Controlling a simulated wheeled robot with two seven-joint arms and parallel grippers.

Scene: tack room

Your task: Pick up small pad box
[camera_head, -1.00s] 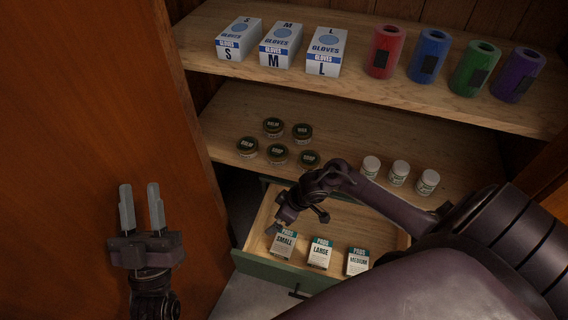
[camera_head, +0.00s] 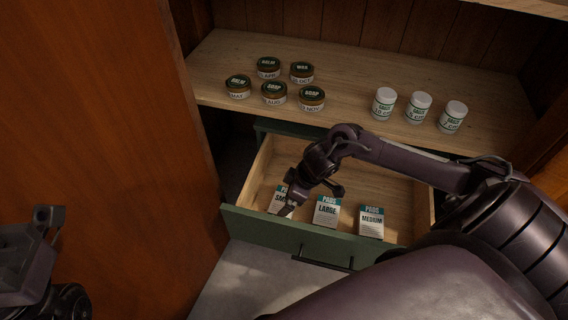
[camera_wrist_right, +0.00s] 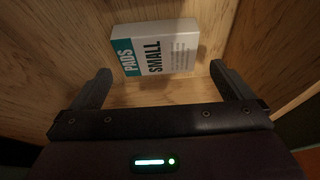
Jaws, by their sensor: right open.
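The small pad box (camera_head: 277,202), white with a teal top band, stands at the left in the open drawer, partly hidden by my right gripper in the head view. In the right wrist view the small pad box (camera_wrist_right: 155,48) reads "PADS SMALL" and lies just beyond the fingers, touching neither. My right gripper (camera_wrist_right: 160,85) is open and empty, its two fingers spread wider than the box's near edge. In the head view the right gripper (camera_head: 292,204) is down at the box. My left gripper (camera_head: 48,215) is cut off at the left edge; its fingertips are not clearly shown.
The large box (camera_head: 327,212) and medium box (camera_head: 371,222) stand to the right in the green drawer (camera_head: 262,232). Several tins (camera_head: 274,93) and three white bottles (camera_head: 419,107) stand on the shelf above. A wooden door panel (camera_head: 110,120) fills the left.

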